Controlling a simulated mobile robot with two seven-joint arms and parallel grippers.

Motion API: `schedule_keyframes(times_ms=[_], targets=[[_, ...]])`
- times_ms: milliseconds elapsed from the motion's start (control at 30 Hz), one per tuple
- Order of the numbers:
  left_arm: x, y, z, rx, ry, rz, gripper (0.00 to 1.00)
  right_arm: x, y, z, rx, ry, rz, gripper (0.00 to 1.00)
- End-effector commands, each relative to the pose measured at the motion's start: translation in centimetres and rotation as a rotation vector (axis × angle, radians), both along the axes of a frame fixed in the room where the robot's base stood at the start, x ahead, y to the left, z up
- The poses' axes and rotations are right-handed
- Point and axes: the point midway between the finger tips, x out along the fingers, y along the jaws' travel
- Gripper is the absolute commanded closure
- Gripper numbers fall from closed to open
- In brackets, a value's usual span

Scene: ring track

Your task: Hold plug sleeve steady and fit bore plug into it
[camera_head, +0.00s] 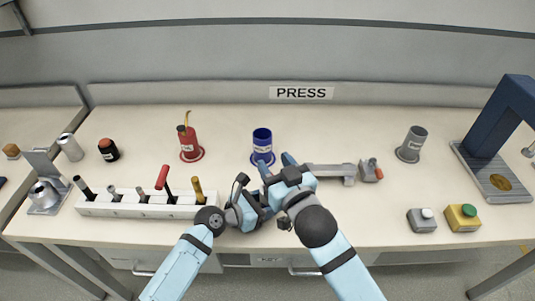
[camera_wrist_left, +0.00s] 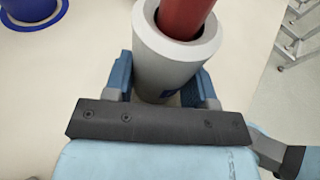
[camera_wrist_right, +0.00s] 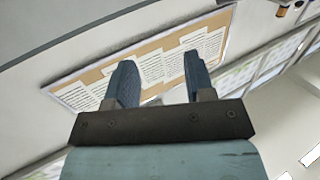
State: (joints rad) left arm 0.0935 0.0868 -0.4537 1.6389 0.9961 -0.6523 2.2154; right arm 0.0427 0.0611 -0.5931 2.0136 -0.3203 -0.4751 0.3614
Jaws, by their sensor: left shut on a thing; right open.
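The plug sleeve (camera_wrist_left: 160,62) is a pale grey tube in the left wrist view, gripped between the blue fingers of my left gripper (camera_wrist_left: 164,84). The bore plug (camera_wrist_left: 186,14), a red cylinder, stands in the sleeve's open end and sticks out past the rim; how deep it sits is hidden. In the head view my left gripper (camera_head: 258,203) is low over the front of the bench, and the sleeve and plug are hidden by my grippers. My right gripper (camera_head: 276,167) is close beside it. In the right wrist view the right fingers (camera_wrist_right: 158,80) are apart with nothing between them.
A blue cup (camera_head: 262,145) stands just behind my grippers, with a red cup (camera_head: 188,140) to its left. A white tool rack (camera_head: 130,209) is at left. A grey wrench-like tool (camera_head: 330,170) lies right of my grippers. A blue press (camera_head: 488,130) stands far right.

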Motion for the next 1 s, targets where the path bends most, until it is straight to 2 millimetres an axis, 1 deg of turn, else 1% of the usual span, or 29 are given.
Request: schedule_keyframes(times_ms=[33, 100, 200, 333, 500, 833, 867, 900, 967, 1000], targets=[[0.0, 0.0, 0.0, 0.0, 0.0, 0.0, 0.62, -1.2, -0.6, -0.1, 0.001, 0.003, 0.0, 0.51], [0.0, 0.0, 0.0, 0.0, 0.0, 0.0, 0.62, -2.6, -1.2, -0.1, 0.001, 0.003, 0.0, 0.51], [0.0, 0.0, 0.0, 0.0, 0.0, 0.0, 0.62, -4.2, -2.0, -0.1, 0.0, 0.002, 0.0, 0.51], [0.0, 0.0, 0.0, 0.0, 0.0, 0.0, 0.62, -5.7, -2.7, 0.0, 0.002, 0.001, 0.0, 0.51], [0.0, 0.0, 0.0, -0.001, -0.001, 0.0, 0.62, -6.5, -3.1, 0.0, 0.001, 0.0, 0.0, 0.51], [0.0, 0.0, 0.0, -0.001, -0.001, 0.0, 0.62, -6.5, -3.1, 0.0, 0.001, 0.0, 0.0, 0.51], [0.0, 0.0, 0.0, -0.001, -0.001, 0.0, 0.47, -6.5, -3.1, 0.0, 0.001, 0.0, 0.0, 0.51], [0.0, 0.0, 0.0, -0.001, -0.001, 0.0, 0.38, -6.5, -3.1, 0.0, 0.001, 0.0, 0.0, 0.51], [0.0, 0.0, 0.0, -0.001, -0.001, 0.0, 0.24, -6.5, -3.1, 0.0, 0.001, 0.0, 0.0, 0.51], [0.0, 0.0, 0.0, -0.001, -0.001, 0.0, 0.19, -6.5, -3.1, 0.0, 0.001, 0.0, 0.0, 0.51]])
